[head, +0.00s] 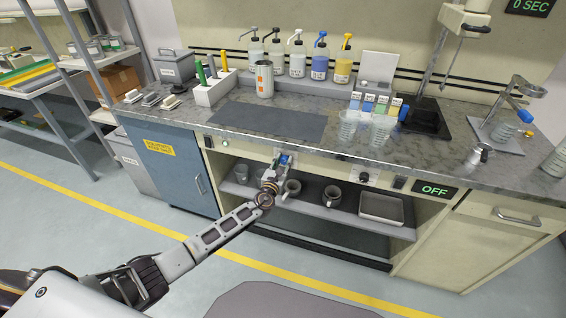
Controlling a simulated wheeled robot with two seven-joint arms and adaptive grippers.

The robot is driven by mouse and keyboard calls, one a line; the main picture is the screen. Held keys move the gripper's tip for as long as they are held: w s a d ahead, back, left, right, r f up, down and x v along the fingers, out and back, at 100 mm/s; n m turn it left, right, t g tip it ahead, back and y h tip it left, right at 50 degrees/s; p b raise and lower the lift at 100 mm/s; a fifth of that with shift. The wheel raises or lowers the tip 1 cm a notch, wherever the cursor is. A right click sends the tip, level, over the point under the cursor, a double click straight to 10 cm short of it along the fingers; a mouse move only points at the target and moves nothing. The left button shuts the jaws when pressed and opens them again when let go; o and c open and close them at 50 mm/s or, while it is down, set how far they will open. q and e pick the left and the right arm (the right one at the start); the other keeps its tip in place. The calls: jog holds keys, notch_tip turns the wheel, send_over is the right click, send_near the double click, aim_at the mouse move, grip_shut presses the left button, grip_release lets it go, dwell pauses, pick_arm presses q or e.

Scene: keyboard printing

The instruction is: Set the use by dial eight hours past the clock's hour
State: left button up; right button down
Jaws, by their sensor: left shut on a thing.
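My left gripper (281,164) reaches in from the lower left to the front panel just under the bench top. It is shut on a small control at a pale plate there, which I take to be the use by dial; the gripper hides most of it, so its pointer and marks cannot be read. A second dark round knob (364,176) sits on the same panel to the right. No clock face can be made out. My right gripper is not in view.
A green "OFF" display (434,190) is at the right of the panel. Mugs (332,195) and a metal tray (381,207) stand on the shelf below my gripper. Pump bottles (297,57) and clear cups (382,130) stand on the bench top (200,130). A "0 SEC" display (530,6) hangs above.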

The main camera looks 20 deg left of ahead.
pick_arm(q)
jog(key=shift+f, duration=0.2)
jog(key=o, duration=0.8)
jog(key=shift+o, duration=1.1)
jog(key=shift+r, duration=0.1)
jog(key=shift+s, duration=0.2)
jog(key=s, duration=1.1)
jog(key=shift+s+a, duration=0.2)
jog(key=shift+s, duration=0.1)
